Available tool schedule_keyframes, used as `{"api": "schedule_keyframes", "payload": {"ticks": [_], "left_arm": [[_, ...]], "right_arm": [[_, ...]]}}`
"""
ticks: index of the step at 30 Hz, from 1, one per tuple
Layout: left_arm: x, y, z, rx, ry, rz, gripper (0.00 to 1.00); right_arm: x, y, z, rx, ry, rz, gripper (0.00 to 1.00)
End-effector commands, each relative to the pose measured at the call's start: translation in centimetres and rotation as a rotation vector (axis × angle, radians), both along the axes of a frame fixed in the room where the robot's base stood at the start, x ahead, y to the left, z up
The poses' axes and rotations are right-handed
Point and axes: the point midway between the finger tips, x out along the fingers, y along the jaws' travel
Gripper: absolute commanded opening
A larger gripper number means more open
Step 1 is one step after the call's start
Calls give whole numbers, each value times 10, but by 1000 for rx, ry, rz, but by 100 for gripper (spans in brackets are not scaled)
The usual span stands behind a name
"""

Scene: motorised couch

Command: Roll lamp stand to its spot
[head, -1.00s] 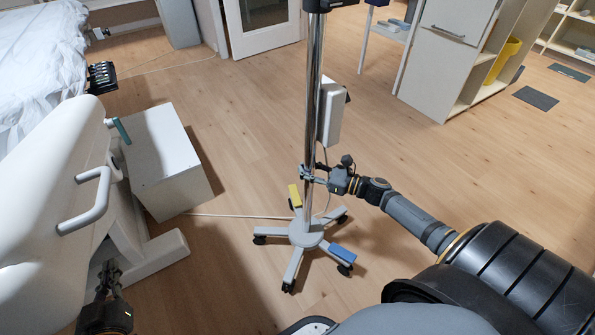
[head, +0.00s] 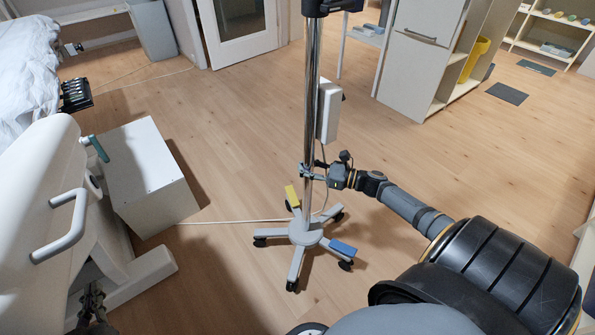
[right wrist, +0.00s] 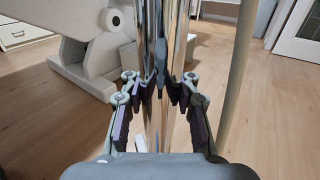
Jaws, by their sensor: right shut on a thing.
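The lamp stand is a chrome pole (head: 311,110) on a grey five-legged wheeled base (head: 306,232), upright on the wood floor. The base has a yellow pedal and a blue pedal. A white box is fixed to the pole. My right gripper (head: 308,173) is shut on the pole, well above the base. In the right wrist view the pole (right wrist: 165,40) stands between the fingers of my right gripper (right wrist: 162,85). My left gripper (head: 92,300) is low at the left by the couch, away from the stand; its fingertips are too small to judge. The stand's top is out of view.
The white couch (head: 60,170) fills the left side, with a white box-like cabinet (head: 150,175) beside it. A cable (head: 225,221) runs over the floor to the stand. A shelf unit (head: 420,60) stands at back right. Floor around the base is mostly clear.

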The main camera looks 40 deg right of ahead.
Motion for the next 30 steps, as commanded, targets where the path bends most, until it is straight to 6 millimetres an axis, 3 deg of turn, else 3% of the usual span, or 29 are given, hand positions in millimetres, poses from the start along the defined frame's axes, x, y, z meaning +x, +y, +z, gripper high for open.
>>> {"api": "schedule_keyframes", "payload": {"ticks": [19, 30], "left_arm": [[0, 0, -16, 0, 0, 0, 0], [0, 0, -17, 0, 0, 0, 0]], "right_arm": [[3, -60, -2, 0, 0, 1, 0], [3, -65, -1, 2, 0, 4, 0]]}}
